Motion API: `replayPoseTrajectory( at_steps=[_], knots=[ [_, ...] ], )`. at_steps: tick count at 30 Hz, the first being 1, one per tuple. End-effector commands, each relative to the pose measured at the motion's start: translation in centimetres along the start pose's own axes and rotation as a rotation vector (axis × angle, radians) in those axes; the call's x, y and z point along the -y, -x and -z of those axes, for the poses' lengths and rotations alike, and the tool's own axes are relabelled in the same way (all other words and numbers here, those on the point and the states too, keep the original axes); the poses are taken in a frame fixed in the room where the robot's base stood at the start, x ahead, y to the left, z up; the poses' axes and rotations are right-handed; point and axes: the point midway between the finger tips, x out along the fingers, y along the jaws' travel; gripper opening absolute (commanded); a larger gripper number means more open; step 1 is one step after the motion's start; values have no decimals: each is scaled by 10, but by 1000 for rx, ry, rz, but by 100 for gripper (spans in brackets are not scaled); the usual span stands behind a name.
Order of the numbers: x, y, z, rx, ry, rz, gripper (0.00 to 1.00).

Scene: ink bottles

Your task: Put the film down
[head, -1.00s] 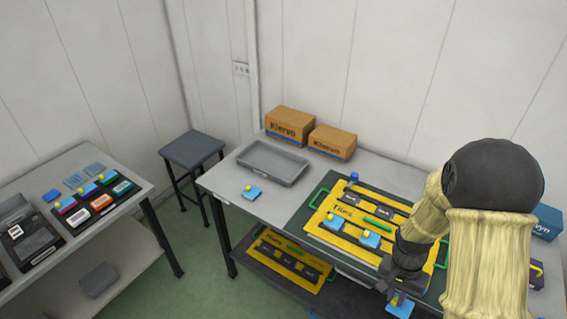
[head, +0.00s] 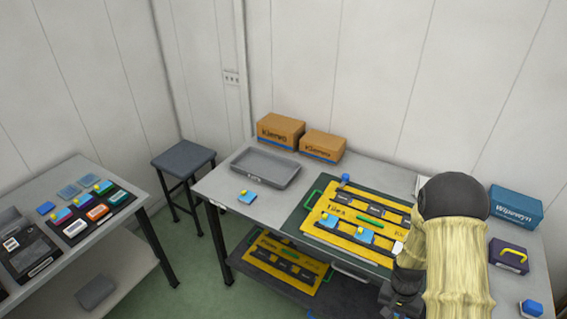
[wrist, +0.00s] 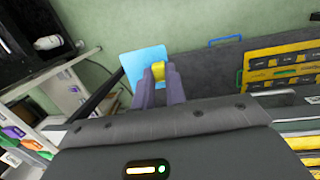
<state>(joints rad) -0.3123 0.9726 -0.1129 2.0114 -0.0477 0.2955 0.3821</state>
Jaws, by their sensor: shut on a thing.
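My gripper (wrist: 158,76) is shut on the yellow tab of a light blue square film (wrist: 144,60) in the wrist view. The film hangs beyond the fingertips over the green floor, apart from any surface. In the head view my gripper is at the bottom edge, mostly hidden by my arm, and the held film does not show. Two other blue films with yellow tabs, one left (head: 327,221) and one right (head: 361,234), lie on the yellow board (head: 340,237). Another blue film (head: 246,196) lies on the grey table, in front of the grey tray (head: 250,180).
Two cardboard boxes (head: 281,130) stand at the table's back. A lower shelf holds another yellow board (head: 283,265). A stool (head: 183,158) and side table (head: 140,185) stand left.

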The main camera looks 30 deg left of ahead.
Motion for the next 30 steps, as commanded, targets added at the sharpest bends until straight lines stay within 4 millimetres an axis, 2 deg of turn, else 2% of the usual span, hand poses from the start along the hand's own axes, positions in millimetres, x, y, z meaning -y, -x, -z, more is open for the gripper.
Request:
replayPoseTrajectory(
  at_steps=[5, 9, 12, 15, 19, 30],
  knots=[
    [-15, -48, 9, 4, 26, -6, 4],
    [-30, -97, 15, 1, 58, -7, 4],
    [-39, -127, 16, -2, 79, -6, 4],
    [-45, -145, 16, -6, 93, -5, 4],
    [-47, -153, 16, -8, 101, -4, 4],
    [-47, -152, 16, -8, 100, -5, 4]
  ],
)
